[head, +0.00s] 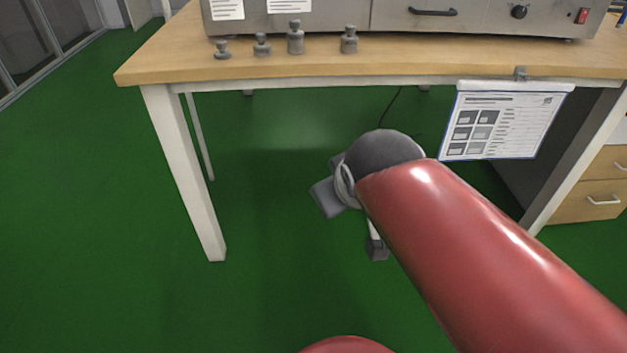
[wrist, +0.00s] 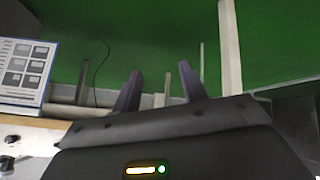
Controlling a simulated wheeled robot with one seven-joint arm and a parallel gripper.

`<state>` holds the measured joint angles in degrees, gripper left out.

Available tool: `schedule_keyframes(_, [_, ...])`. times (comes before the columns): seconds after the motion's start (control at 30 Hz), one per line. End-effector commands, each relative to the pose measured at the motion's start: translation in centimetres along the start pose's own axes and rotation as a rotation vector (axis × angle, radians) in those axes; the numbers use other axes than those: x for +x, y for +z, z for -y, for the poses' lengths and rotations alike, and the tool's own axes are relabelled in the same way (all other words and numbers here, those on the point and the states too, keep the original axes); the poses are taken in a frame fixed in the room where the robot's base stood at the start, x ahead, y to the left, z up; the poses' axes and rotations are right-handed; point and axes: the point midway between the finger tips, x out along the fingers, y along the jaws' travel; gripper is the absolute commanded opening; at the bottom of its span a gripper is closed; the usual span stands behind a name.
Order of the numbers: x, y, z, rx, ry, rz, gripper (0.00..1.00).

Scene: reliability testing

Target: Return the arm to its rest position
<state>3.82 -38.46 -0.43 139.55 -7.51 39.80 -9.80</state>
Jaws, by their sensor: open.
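My gripper (wrist: 160,68) shows in the wrist view, with its two dark fingers spread apart. Nothing is between them, and green floor and pale table legs lie beyond. In the head view my red arm (head: 480,255) reaches in from the lower right. Its grey end joint (head: 385,152) is in front of the table's front side, lower in the picture than the tabletop edge. The fingers cannot be made out clearly in the head view.
A wooden table (head: 160,62) with pale legs bears several small grey weights (head: 295,38) and a grey machine (head: 340,15). A clipboard sheet (head: 505,120) hangs at its front edge; it also shows in the wrist view (wrist: 25,70). Drawers (head: 600,180) stand right. Green floor (head: 90,220) is clear left.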

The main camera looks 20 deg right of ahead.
Motion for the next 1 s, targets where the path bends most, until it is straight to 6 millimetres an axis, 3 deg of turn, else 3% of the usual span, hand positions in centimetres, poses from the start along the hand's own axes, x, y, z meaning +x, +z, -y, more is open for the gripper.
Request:
schedule_keyframes(0.03, [-0.4,1.9,1.9,0.064,-0.055,0.052,0.42])
schedule_keyframes(0.1, [-0.8,3.9,3.6,0.138,-0.107,0.116,0.42])
schedule_keyframes(0.27, [-1.2,5.6,5.0,0.201,-0.148,0.177,0.42])
schedule_keyframes(0.57, [-1.6,5.2,4.8,0.201,-0.146,0.176,0.42])
schedule_keyframes(0.83, [-5.8,2.0,3.5,0.200,-0.145,0.175,0.42])
schedule_keyframes(1.0, [-6.3,1.6,3.4,0.200,-0.145,0.175,0.42])
